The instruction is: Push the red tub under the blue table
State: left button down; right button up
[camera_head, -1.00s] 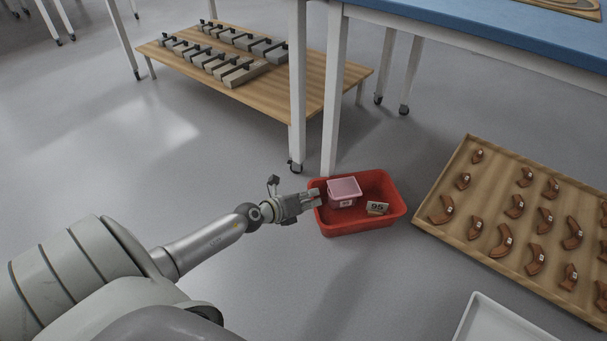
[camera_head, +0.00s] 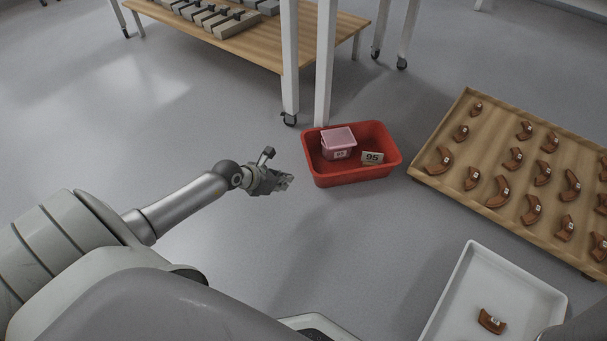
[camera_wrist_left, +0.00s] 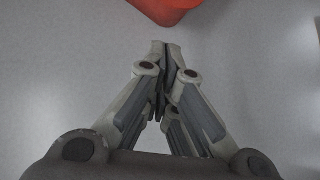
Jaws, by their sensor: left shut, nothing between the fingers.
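The red tub (camera_head: 352,177) stands on the floor in the head view, close to the foot of a white table leg (camera_head: 324,70). It holds a pink lidded box (camera_head: 338,142) and a small card marked 95 (camera_head: 372,158). Of the blue table only white legs show now; its top is out of frame. My left gripper (camera_head: 288,182) is shut and empty, just left of the tub with a small gap. In the left wrist view its closed fingers (camera_wrist_left: 170,62) point toward the tub's edge (camera_wrist_left: 166,8). My right gripper is not in view.
A wooden tray (camera_head: 437,174) of brown sherds lies right of the tub. A white tray (camera_head: 462,270) with one sherd (camera_head: 492,321) is at lower right. A low wooden shelf (camera_head: 345,27) with grey blocks is behind. Floor left of my gripper is clear.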

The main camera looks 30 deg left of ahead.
pick_arm(q)
jog(key=b+x, duration=0.4)
jog(key=x, duration=0.2)
jog(key=shift+f, duration=0.1)
jog(key=shift+w+d+b, duration=0.25)
jog(key=shift+w+b, duration=0.7)
jog(key=shift+w+d+r+b, duration=0.1)
jog(key=shift+w+r+b, duration=0.05)
jog(key=shift+w+b, duration=0.2)
jog(key=shift+w+d+r+b, duration=0.15)
jog(key=shift+w+b, duration=0.05)
jog(key=shift+w, duration=0.25)
